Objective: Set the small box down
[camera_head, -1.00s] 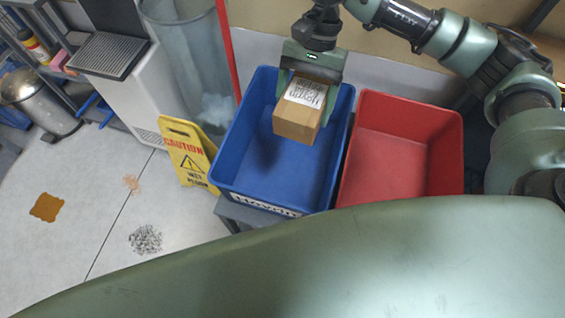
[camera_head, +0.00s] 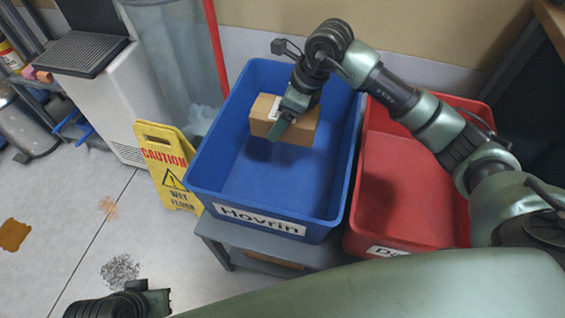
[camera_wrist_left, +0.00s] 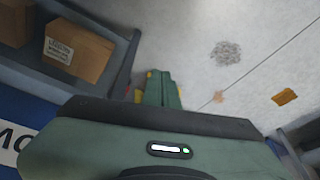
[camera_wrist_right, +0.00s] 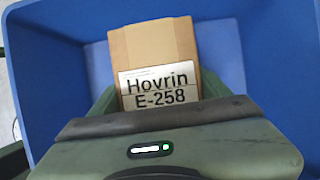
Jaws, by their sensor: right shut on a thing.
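The small brown cardboard box (camera_head: 302,131) is inside the blue bin (camera_head: 205,175), towards its back. My right gripper (camera_head: 281,128) is shut on it from above, and the near finger covers part of its side. In the right wrist view the box (camera_wrist_right: 152,45) carries a white label reading "Hovrin E-258", and my right gripper's fingers (camera_wrist_right: 160,98) flank it. I cannot tell whether the box touches the bin floor. The bin's front label (camera_head: 262,220) reads "Hovrin". My left gripper (camera_head: 165,302) is low at the front left; its fingers (camera_wrist_left: 163,88) look closed together and empty.
A red bin (camera_head: 400,205) stands right of the blue one, both on a grey stand (camera_head: 215,228). A yellow caution sign (camera_head: 168,168) stands left of the blue bin. Other brown boxes (camera_wrist_left: 88,52) sit on a shelf in the left wrist view. The blue bin's front floor is clear.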

